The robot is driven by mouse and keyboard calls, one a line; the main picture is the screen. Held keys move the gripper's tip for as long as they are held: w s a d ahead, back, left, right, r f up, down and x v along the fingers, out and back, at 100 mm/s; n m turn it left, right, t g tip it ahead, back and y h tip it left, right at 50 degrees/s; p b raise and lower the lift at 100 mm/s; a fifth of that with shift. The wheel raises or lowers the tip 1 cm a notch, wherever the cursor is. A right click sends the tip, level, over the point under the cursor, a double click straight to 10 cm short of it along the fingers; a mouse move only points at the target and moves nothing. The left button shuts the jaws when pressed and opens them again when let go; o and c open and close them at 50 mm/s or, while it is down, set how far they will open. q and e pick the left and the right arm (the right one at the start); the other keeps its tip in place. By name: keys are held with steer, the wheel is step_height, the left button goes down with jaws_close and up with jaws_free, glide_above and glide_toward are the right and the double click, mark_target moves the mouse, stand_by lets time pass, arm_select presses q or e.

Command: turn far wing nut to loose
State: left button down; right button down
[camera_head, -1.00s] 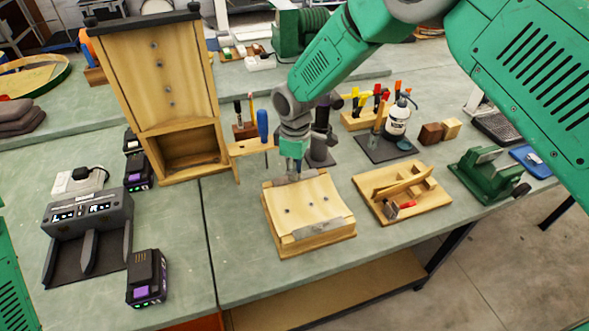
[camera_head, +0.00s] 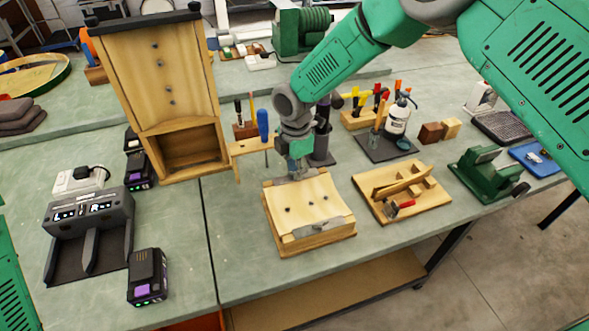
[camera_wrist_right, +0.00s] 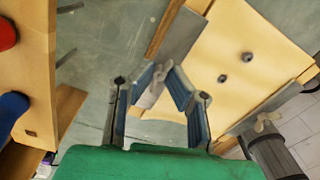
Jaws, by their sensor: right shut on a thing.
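A wooden block (camera_head: 306,205) with a curved top stands on the bench, with metal strips across its far and near edges. My right gripper (camera_head: 297,172) reaches down to the far strip. In the right wrist view, the far wing nut (camera_wrist_right: 151,92), pale metal, sits between the fingers of my right gripper (camera_wrist_right: 160,82), which is shut on it. In the head view the far wing nut is too small and covered to make out. The near wing nut (camera_wrist_right: 266,123) stands on the near strip, outside the fingers. My left gripper is out of view.
A wooden fixture with a red-handled tool (camera_head: 403,206) lies right of the block. A tall wooden cabinet (camera_head: 160,80), a blue-handled screwdriver (camera_head: 262,123) and a white bottle (camera_head: 397,118) stand behind. Chargers and batteries (camera_head: 147,277) are at left. Bench left of the block is clear.

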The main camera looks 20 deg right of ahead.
steer(key=shift+w+r+n, duration=0.2)
steer(key=shift+w+n, duration=0.05)
steer(key=shift+n, duration=0.65)
steer(key=c, duration=1.6)
jaws_free()
steer(key=shift+f, duration=0.1)
step_height(320, 180, up, 12)
steer(key=shift+f, duration=0.1)
